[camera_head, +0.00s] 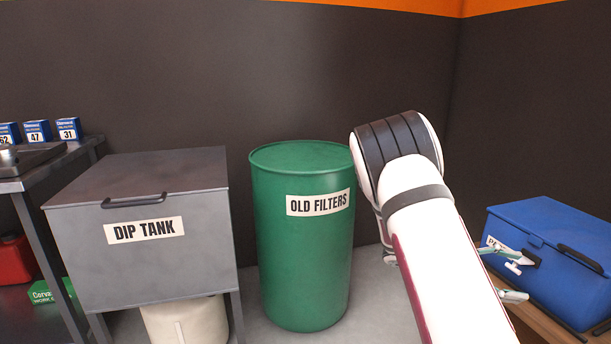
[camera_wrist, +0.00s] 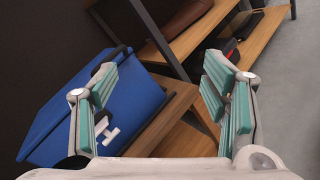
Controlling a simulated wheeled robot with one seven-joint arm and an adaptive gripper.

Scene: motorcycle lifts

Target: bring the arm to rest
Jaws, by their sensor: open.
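My arm (camera_head: 425,240) rises from the bottom of the head view, bends at a dark-banded joint, and hides part of the wall and floor. My gripper (camera_head: 514,282) shows at the right, partly hidden by the arm, its fingers in front of the blue box (camera_head: 560,245). In the wrist view my gripper (camera_wrist: 160,100) has its two teal-padded fingers wide apart with nothing between them. The blue box (camera_wrist: 95,110) lies behind the left finger in that view.
A green drum (camera_head: 300,260) labelled OLD FILTERS stands left of my arm. A grey dip tank (camera_head: 140,255) stands farther left, beside a dark bench (camera_head: 50,172) with several small blue boxes. Wooden shelves (camera_wrist: 185,60) show in the wrist view, with grey floor (camera_wrist: 285,90) at right.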

